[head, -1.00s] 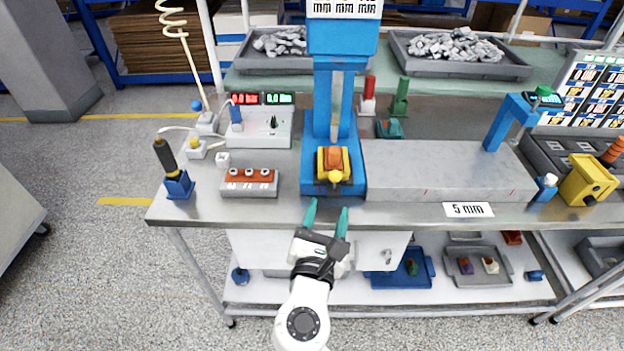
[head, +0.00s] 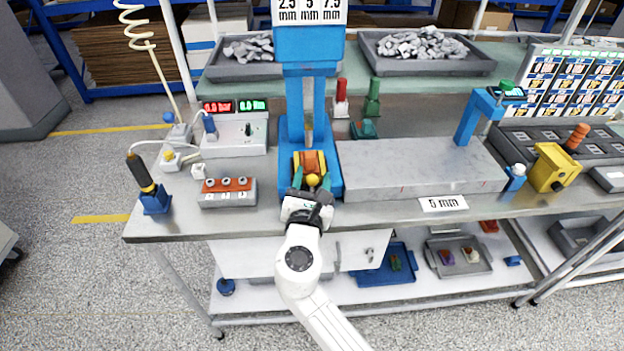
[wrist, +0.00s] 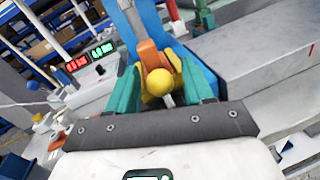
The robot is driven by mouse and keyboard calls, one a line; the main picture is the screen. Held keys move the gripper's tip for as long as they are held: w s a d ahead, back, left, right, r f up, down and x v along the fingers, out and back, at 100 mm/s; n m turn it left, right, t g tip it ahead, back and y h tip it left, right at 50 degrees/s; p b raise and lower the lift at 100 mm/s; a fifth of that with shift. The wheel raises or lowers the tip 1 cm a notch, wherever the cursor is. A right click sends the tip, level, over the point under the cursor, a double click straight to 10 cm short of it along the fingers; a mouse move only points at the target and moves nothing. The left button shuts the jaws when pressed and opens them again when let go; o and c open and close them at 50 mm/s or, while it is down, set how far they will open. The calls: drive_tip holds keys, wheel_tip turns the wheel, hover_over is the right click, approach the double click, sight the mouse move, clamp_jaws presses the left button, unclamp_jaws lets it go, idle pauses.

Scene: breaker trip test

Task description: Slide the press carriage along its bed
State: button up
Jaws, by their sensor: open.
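The press carriage (head: 308,161) is a yellow block with an orange part on top, sitting on the blue press bed (head: 330,182) below the blue press column. A yellow ball knob (head: 313,180) sticks out of its front; the knob also shows in the wrist view (wrist: 160,82). My gripper (head: 312,182) is open, with one teal finger on each side of the knob. In the wrist view the fingers (wrist: 165,88) stand apart around the knob, and I cannot tell whether either touches it. The gripper hides the lower front of the carriage and bed.
A long grey block (head: 415,168) lies right of the press, with a 5 mm label (head: 443,203) in front. A red-topped switch box (head: 228,192) and a meter box (head: 235,138) stand left. A blue stand with a dark-handled tool (head: 155,198) is at the left edge.

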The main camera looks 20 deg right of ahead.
drive_tip(key=shift+c, duration=0.5)
clamp_jaws()
